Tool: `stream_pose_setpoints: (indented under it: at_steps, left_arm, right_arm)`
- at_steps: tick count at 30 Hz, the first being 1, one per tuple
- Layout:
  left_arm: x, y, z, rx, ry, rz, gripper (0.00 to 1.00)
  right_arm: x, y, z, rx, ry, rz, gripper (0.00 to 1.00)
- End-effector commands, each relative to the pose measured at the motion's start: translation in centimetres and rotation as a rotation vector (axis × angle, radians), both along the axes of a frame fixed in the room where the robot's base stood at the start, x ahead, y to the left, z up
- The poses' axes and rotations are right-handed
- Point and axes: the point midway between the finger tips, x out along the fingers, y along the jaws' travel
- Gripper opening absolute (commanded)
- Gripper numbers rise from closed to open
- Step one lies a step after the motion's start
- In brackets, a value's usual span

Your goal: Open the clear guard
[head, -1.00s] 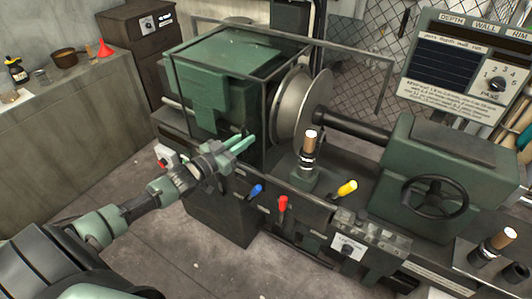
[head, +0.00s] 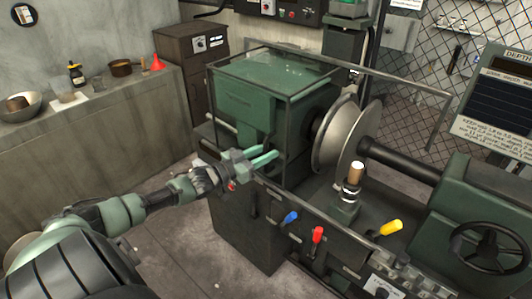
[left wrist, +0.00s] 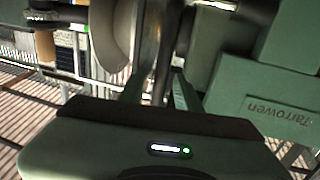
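The clear guard (head: 287,133) is a see-through box with a thin dark frame over the green headstock of the spinning lathe. It appears closed. My left gripper (head: 270,157) is at the lower front right part of the guard, by its upright frame post. In the left wrist view the two fingers (left wrist: 158,92) stand apart, with a dark upright bar between them. I cannot tell whether they touch the bar. My right gripper is not in view.
A wood-handled post (head: 355,172) stands on the bed. A counter (head: 90,130) with bowls and bottles is at left.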

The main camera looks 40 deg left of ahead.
Motion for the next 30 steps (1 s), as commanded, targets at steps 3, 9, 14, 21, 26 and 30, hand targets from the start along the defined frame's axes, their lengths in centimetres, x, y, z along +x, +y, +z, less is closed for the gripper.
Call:
stream_pose_setpoints:
  at_steps: [3,9,14,21,26,30]
  left_arm:
    - [0.0,0.0,0.0,0.0,0.0,0.0,0.36]
    - [-0.1,0.0,0.0,0.0,-0.001,-0.001,0.36]
    - [-0.9,0.2,-0.1,-0.002,0.001,-0.001,0.36]
    - [-4.1,0.9,-0.2,0.0,0.003,-0.001,0.36]
    - [-6.0,1.4,-0.2,-0.001,0.003,-0.001,0.36]
    - [-7.1,1.6,-0.1,-0.001,0.001,-0.001,0.36]
  right_arm:
    - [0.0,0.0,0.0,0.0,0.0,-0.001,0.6]
    - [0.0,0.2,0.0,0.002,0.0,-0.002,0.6]
    - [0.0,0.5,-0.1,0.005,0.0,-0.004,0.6]
    - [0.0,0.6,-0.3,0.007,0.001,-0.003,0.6]
    - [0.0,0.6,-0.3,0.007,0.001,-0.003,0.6]
    - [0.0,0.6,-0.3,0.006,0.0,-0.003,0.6]
